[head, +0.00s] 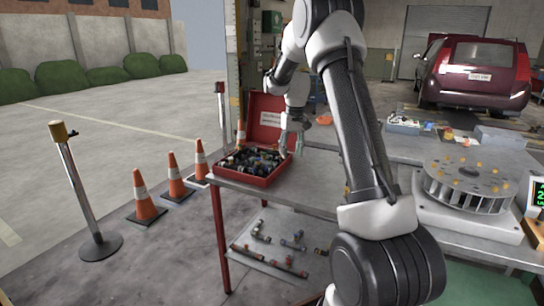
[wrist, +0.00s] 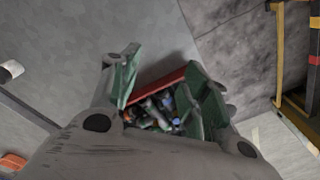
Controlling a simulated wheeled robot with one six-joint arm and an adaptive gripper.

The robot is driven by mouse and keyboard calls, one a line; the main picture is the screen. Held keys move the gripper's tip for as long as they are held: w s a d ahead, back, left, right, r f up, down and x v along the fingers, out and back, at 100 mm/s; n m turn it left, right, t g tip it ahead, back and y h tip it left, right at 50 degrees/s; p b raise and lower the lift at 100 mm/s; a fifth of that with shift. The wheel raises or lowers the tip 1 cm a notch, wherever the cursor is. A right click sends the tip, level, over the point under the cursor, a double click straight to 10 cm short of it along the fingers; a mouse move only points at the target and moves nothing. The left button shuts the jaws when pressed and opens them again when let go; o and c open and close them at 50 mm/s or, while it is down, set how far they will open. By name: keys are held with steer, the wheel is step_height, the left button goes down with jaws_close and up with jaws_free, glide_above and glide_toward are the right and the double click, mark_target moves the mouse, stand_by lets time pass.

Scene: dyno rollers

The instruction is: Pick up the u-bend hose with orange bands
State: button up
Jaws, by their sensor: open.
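A red open case (head: 252,178) stands at the left end of the metal table, with its lid raised. It is packed with dark hoses and fittings (head: 250,160), some with coloured bands. I cannot single out the u-bend hose with orange bands among them. My gripper (head: 291,143) is over the right side of the case, pointing down. In the wrist view my gripper (wrist: 165,80) is open, its green-padded fingers apart with nothing held. The jumbled parts (wrist: 155,110) and the red rim (wrist: 158,85) show between and beneath the fingers, which partly hide the case.
More hoses (head: 290,267) lie on the lower shelf (head: 262,254). A round slotted turntable (head: 468,180) stands on the right of the table (head: 330,166). Orange cones (head: 146,195) and a post (head: 82,190) stand on the floor at left. A dark red car (head: 474,75) is behind.

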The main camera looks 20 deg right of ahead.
mark_target(275, 145)
steer(key=shift+t, duration=0.8)
steer(key=w+d+f, duration=0.1)
steer(key=w+f, duration=0.2)
steer(key=w, duration=0.2)
steer(key=w+d+f, duration=0.2)
steer(key=w, duration=0.3)
steer(key=w+d+f, duration=0.2)
steer(key=w+f, duration=0.1)
steer(key=w, duration=0.2)
steer(key=shift+d+f, duration=0.2)
steer(key=shift+f, duration=0.15)
steer(key=w, duration=0.3)
steer(key=shift+w+d+r+n+t, duration=0.3)
steer(key=shift+w+d+r+t, duration=0.05)
steer(key=shift+t, duration=0.05)
steer(key=w+r+t, duration=0.2)
steer(key=w+r, duration=0.3)
steer(key=r, duration=0.1)
steer(key=shift+n, duration=0.6)
steer(key=x, duration=0.7)
steer(key=shift+d+f, duration=0.2)
steer(key=shift+f, duration=0.05)
steer(key=shift+c, duration=0.2)
jaws_close()
